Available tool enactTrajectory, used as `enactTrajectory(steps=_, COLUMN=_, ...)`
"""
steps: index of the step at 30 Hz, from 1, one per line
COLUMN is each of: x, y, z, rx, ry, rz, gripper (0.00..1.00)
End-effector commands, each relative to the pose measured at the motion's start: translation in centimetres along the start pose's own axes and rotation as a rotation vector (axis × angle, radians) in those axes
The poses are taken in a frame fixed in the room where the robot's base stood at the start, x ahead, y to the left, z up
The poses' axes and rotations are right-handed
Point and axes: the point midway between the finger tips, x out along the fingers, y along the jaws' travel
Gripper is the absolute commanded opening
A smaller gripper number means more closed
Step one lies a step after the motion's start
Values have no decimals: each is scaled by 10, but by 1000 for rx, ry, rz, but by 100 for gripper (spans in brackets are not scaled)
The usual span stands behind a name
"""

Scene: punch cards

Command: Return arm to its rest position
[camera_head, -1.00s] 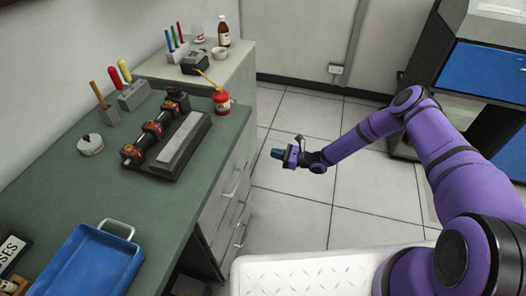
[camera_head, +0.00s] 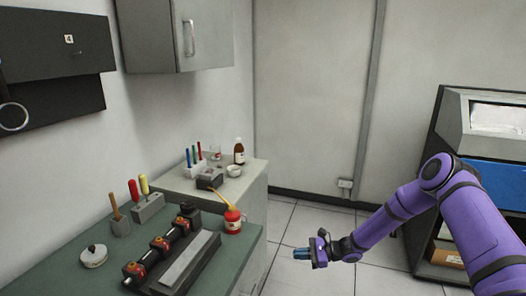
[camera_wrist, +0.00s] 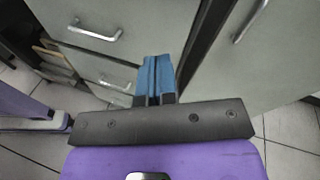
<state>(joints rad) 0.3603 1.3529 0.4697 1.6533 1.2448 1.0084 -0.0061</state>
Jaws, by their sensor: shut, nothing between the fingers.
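My purple arm (camera_head: 400,215) reaches in from the right in the head view, bent at the elbow. My gripper (camera_head: 301,254) hangs in free air over the tiled floor, to the right of the green bench, and points left. In the wrist view its blue fingertips (camera_wrist: 153,78) are together with nothing between them. They face grey drawer fronts with metal handles. My gripper touches nothing that I can see.
The green bench (camera_head: 62,268) at left holds a black roller device (camera_head: 160,243), tools in blocks and a red oil can (camera_head: 232,220). A lower grey cabinet (camera_head: 255,185) stands behind. A dark machine (camera_head: 440,160) stands at right. Tiled floor (camera_head: 325,222) lies between.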

Motion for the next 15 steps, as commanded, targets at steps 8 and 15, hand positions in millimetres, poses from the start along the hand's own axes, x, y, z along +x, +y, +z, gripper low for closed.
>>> enactTrajectory(steps=8, x=-25, y=-14, z=84, rx=-209, ry=104, rz=192, gripper=0)
enactTrajectory(steps=15, x=-49, y=-16, z=154, rx=-376, ry=202, rz=342, gripper=0)
